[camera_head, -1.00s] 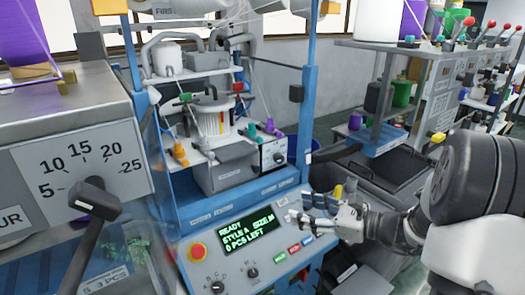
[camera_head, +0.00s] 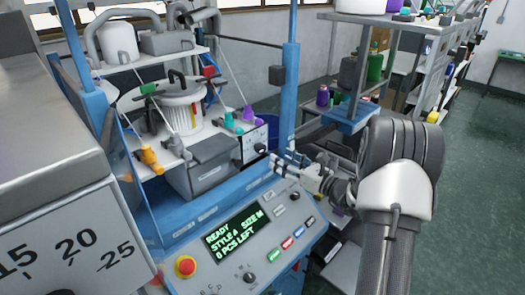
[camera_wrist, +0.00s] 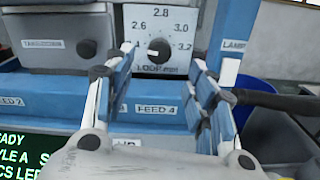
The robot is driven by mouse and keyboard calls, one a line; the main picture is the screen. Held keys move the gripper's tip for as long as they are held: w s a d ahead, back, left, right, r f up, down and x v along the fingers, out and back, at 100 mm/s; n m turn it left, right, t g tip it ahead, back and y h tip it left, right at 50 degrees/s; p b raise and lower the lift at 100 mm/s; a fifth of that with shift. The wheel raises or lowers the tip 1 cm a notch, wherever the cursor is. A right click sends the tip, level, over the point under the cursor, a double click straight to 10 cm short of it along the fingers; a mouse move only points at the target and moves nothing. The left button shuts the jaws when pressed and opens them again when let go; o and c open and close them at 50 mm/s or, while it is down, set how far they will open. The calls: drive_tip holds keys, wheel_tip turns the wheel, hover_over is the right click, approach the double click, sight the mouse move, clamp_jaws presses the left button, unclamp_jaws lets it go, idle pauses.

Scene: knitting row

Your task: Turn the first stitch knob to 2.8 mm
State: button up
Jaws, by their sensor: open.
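The stitch knob (camera_wrist: 159,50) is a dark round knob on a white dial plate (camera_wrist: 135,25) in the wrist view. The plate reads 2.6, 2.8, 3.0 and 3.2, with 2.8 at the top and a LOOP mm label below. My gripper (camera_wrist: 165,80) is open and empty. Its fingers stand left and right of the dial in the picture, with the knob between them but farther off. In the head view my gripper (camera_head: 282,170) is just in front of the dial plate (camera_head: 253,144).
A grey box with another dark knob (camera_wrist: 87,48), labelled TAKEDOWN, is left of the dial. A blue ledge (camera_wrist: 60,100) runs below. The green display (camera_head: 237,232) reads READY, STYLE A, SIZE M, 0 PCS LEFT. A red button (camera_head: 186,266) is beside it.

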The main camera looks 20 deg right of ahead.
sight(264, 149)
drive_tip(key=b+x, duration=0.1)
drive_tip(key=x, duration=0.8)
drive_tip(key=shift+w+a, duration=0.1)
drive_tip(key=shift+w, duration=0.1)
drive_tip(key=shift+c, duration=0.2)
drive_tip(key=c, duration=1)
